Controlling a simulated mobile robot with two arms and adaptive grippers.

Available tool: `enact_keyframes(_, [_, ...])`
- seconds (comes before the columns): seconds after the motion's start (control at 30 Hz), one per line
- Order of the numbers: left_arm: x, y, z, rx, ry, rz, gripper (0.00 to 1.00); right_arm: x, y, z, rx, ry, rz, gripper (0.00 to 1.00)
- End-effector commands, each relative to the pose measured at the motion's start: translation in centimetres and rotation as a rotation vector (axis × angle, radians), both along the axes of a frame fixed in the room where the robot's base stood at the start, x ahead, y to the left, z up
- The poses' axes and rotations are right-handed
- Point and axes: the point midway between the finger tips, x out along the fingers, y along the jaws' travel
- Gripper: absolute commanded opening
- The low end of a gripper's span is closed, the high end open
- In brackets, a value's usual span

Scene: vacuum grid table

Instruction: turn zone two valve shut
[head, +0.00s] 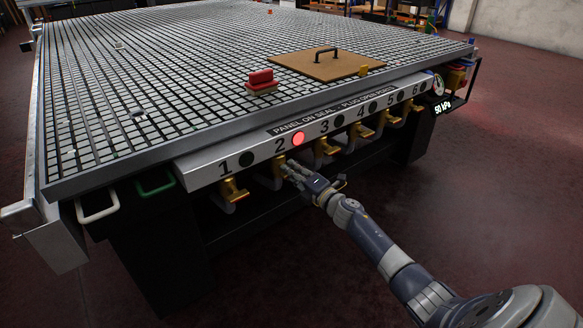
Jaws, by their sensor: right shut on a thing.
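The zone two valve (279,170) is a yellow handle under the label "2" on the table's front panel (201,176). A red light (298,139) glows beside that number. My right gripper (288,168) reaches in from the lower right and is shut on the zone two valve handle, hiding part of it. The handle's exact angle is hard to tell. The zone one valve (233,190) is to the left, and the zone three valve (325,147) is to the right. My left gripper is not in view.
Several more yellow valves continue right along the panel to a gauge (438,84) and a "50 kPa" display (444,106). On the grid table (150,80) are a red block (261,78) and a brown panel with a black handle (300,66). The floor in front is clear.

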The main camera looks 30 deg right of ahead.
Motion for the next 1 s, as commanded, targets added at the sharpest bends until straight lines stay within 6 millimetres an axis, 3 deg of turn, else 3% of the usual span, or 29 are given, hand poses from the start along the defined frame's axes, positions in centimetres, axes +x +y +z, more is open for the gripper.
enact_keyframes(0.4, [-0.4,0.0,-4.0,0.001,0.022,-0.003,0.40,0.0,0.0,-0.1,0.228,0.020,-0.002,0.00])
enact_keyframes(1.0, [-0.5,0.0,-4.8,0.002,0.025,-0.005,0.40,0.0,0.0,-0.3,0.278,0.023,-0.002,0.00])
